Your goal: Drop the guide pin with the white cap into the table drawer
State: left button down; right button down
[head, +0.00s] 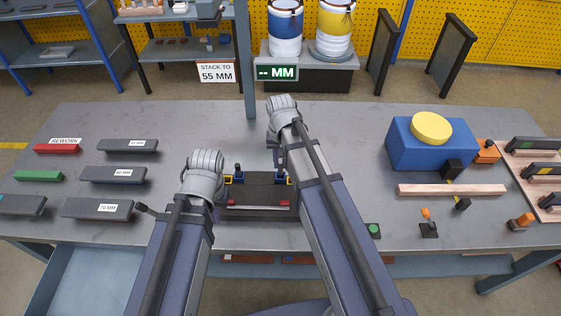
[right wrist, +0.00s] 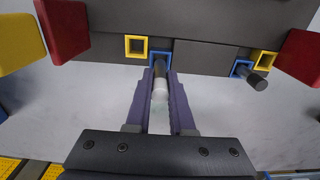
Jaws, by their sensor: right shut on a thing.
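The guide pin with the white cap (right wrist: 160,88) is between the fingers of my right gripper (right wrist: 160,105), which is shut on it. The pin's dark shaft runs to a blue-rimmed socket of the dark fixture (right wrist: 205,57); I cannot tell how deep it sits. In the head view my right gripper (head: 277,157) is at the fixture's back right. A second pin with a dark cap (right wrist: 259,81) stands in another blue-rimmed socket. My left gripper (head: 213,205) is left of the fixture, its fingers mostly hidden. The table drawer (head: 85,285) is open at the lower left and looks empty.
Labelled dark bars (head: 97,208) lie on the left, with a red bar (head: 57,148) and a green bar (head: 38,175). A blue box with a yellow disc (head: 432,128) and a wooden strip (head: 452,190) are on the right. The table's back middle is clear.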

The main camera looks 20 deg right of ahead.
notch_tip(320, 180, up, 6)
jog(key=p, duration=0.4)
jog(key=shift+p, duration=0.4)
